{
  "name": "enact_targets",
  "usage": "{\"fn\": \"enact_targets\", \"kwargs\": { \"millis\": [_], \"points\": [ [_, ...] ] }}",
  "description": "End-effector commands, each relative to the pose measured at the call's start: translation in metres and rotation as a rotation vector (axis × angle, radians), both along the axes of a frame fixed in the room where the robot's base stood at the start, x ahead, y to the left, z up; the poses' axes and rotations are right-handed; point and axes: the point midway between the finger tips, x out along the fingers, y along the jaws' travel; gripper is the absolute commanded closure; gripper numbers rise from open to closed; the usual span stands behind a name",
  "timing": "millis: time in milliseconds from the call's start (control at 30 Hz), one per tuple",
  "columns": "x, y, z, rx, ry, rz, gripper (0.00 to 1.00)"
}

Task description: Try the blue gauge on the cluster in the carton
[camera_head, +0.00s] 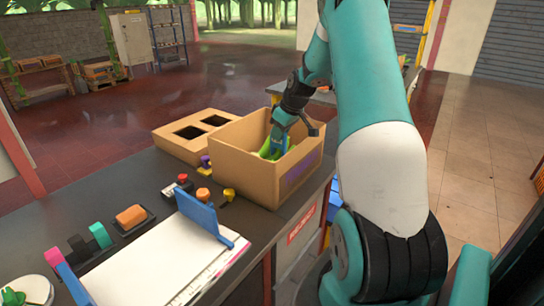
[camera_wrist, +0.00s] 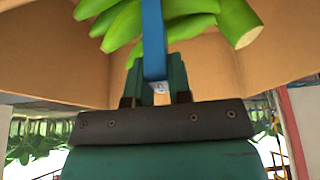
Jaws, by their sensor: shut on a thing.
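The open carton (camera_head: 240,180) stands on the dark counter. A cluster of green bananas (camera_head: 268,153) lies inside it, mostly hidden by the carton's walls and my arm. The cluster also fills the top of the wrist view (camera_wrist: 122,28), with a cut stem end at the right. My gripper (camera_head: 280,140) reaches down into the carton. In the wrist view my gripper (camera_wrist: 160,88) is shut on the blue gauge (camera_wrist: 153,40), a flat blue strip. The gauge extends up in front of the bananas; whether it touches them I cannot tell.
A carton lid with two holes (camera_head: 174,142) lies behind the carton. The carton's walls surround my gripper.

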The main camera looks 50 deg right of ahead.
Motion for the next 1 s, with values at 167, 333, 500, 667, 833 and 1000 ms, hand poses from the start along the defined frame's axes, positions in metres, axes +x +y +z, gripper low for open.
{"fn": "enact_targets", "kwargs": {
  "millis": [167,333,500,667,833,1000],
  "points": [
    [0.0,0.0,0.015,-0.001,-0.001,0.0,1.0],
    [0.0,0.0,0.025,-0.001,-0.001,0.0,1.0],
    [0.0,0.0,0.036,0.0,0.0,0.0,1.0],
    [0.0,0.0,0.046,0.0,0.0,0.0,1.0],
    [0.0,0.0,0.057,-0.001,-0.001,0.001,1.0],
    [0.0,0.0,0.068,-0.001,-0.001,0.001,1.0]
  ]
}}
